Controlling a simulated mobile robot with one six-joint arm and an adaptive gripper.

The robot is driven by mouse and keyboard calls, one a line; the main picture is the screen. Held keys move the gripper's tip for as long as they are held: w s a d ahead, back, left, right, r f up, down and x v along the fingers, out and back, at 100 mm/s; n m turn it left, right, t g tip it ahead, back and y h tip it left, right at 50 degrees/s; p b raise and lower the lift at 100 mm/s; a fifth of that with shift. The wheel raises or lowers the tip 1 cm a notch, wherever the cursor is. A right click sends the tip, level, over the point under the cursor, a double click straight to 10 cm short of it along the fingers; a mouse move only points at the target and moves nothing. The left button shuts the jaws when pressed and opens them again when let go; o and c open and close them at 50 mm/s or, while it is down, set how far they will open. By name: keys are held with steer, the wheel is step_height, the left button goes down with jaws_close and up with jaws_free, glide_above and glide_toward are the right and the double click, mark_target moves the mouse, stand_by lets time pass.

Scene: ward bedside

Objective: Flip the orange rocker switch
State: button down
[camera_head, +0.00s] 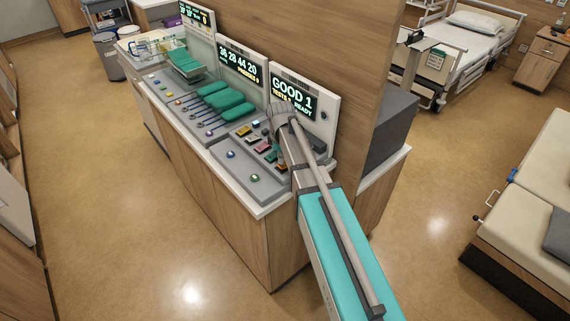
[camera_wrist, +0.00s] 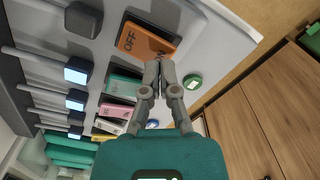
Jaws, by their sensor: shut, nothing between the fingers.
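The orange rocker switch (camera_wrist: 140,40) is on the light panel at the top middle of the wrist view. OFF is printed on its left end, and the right end, with lettering partly hidden, lies by my fingertips. My gripper (camera_wrist: 160,66) is shut and empty, its fingertips overlapping the lower right edge of the orange switch in the picture. I cannot tell whether they touch it.
A green rocker (camera_wrist: 123,83) and a pink rocker (camera_wrist: 116,111) sit beside the orange one. A green round button (camera_wrist: 192,81) is just right of my fingers. Levers with blue-lit ends (camera_wrist: 76,74) stand at left. A display reading GOOD 1 (camera_head: 292,97) rises behind the console.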

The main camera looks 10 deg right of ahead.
steer(key=shift+f+b, duration=0.85)
stand_by(0.7)
steer(key=shift+r, duration=0.15)
steer(key=shift+r+p, duration=3.4)
steer(key=shift+p, duration=0.2)
steer(key=s+d+f+m+b, duration=0.2)
steer(key=s+m, duration=0.4)
steer(key=s, duration=0.3)
steer(key=s+d+f+m+b, duration=0.2)
steer(key=s+m, duration=0.4)
steer(key=s, duration=0.3)
